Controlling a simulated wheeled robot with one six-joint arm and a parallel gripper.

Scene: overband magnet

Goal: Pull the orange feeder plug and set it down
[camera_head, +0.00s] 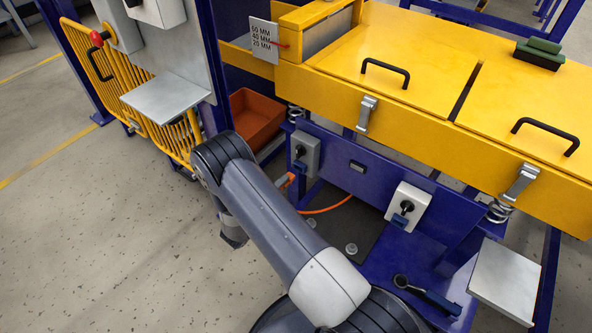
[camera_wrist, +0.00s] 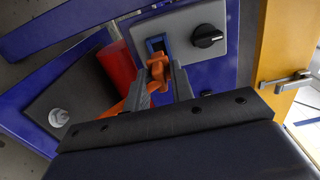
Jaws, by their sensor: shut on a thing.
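The orange feeder plug (camera_wrist: 158,72) is between my two fingertips in the wrist view. My gripper (camera_wrist: 161,82) is shut on it. The plug is right at the blue socket (camera_wrist: 156,45) on a grey switch box with a black knob (camera_wrist: 207,36). I cannot tell whether its front is still inside the socket. In the head view the same grey switch box (camera_head: 308,150) is on the blue frame, and a little orange of the plug (camera_head: 290,179) shows below it. My arm hides my gripper in that view. An orange cable (camera_head: 328,208) lies below.
A second switch box (camera_head: 407,205) with a blue socket is to the right. Metal shelves stand at left (camera_head: 165,97) and lower right (camera_head: 505,281). An orange-red bin (camera_head: 256,117) is behind my arm. A dark-handled tool (camera_head: 428,296) lies on the blue base. Yellow fencing (camera_head: 130,88) is at left.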

